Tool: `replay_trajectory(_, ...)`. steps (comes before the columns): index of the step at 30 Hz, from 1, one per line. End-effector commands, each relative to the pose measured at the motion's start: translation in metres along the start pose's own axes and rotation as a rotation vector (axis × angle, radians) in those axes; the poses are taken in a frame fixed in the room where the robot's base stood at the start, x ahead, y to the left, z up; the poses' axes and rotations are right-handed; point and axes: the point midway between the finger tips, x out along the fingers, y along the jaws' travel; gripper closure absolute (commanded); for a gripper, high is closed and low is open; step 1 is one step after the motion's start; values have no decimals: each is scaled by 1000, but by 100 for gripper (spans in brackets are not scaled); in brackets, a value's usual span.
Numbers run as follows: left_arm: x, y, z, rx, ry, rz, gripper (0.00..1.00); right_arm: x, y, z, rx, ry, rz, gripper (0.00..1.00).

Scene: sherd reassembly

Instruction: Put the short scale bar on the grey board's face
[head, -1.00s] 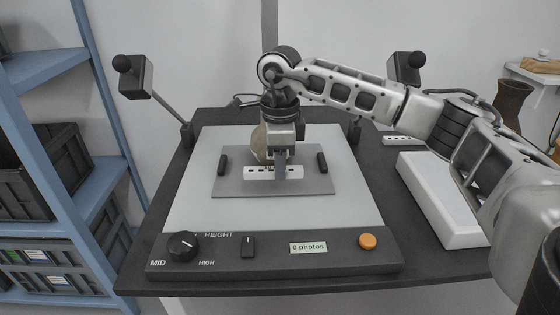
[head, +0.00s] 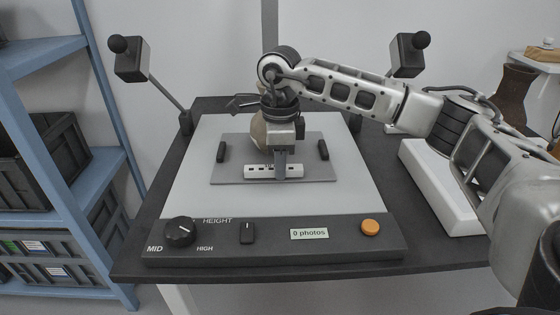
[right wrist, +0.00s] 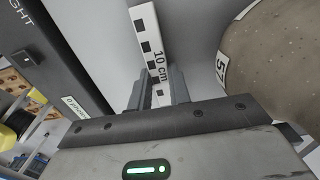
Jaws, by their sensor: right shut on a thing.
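The short scale bar (head: 257,172) is white with black squares. In the head view it shows over the front half of the grey board (head: 230,177), roughly parallel to its front edge. My right gripper (head: 283,173) points down and is shut on the bar, right of its middle. In the right wrist view the bar (right wrist: 149,42), marked "10 cm", passes between the fingers of the gripper (right wrist: 159,92). I cannot tell whether the bar touches the board. A brown sherd (head: 258,132) stands behind the bar, partly hidden by my gripper. My left gripper is out of view.
Two dark blocks (head: 221,152) and (head: 323,150) stand at the board's sides. The board lies on a pale stand plate (head: 200,200) with a dark control panel (head: 270,238) in front. A long white box (head: 440,185) lies at right. Lamps flank the stand.

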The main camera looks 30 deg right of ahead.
Motion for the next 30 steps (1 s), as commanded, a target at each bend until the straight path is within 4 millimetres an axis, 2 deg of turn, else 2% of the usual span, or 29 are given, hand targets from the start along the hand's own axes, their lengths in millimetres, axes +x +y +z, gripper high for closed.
replay_trajectory(14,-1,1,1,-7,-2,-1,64,2,0,1,0,0,0,100)
replay_trajectory(15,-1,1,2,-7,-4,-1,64,2,0,1,0,0,0,73)
replay_trajectory(17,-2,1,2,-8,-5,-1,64,2,0,1,0,0,0,56)
replay_trajectory(23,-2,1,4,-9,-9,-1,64,2,0,1,0,0,0,55)
replay_trajectory(25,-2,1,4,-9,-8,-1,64,2,0,1,0,0,0,39)
replay_trajectory(26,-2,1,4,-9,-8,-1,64,2,0,1,0,0,0,34)
replay_trajectory(30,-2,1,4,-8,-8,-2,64,2,0,1,0,0,0,34)
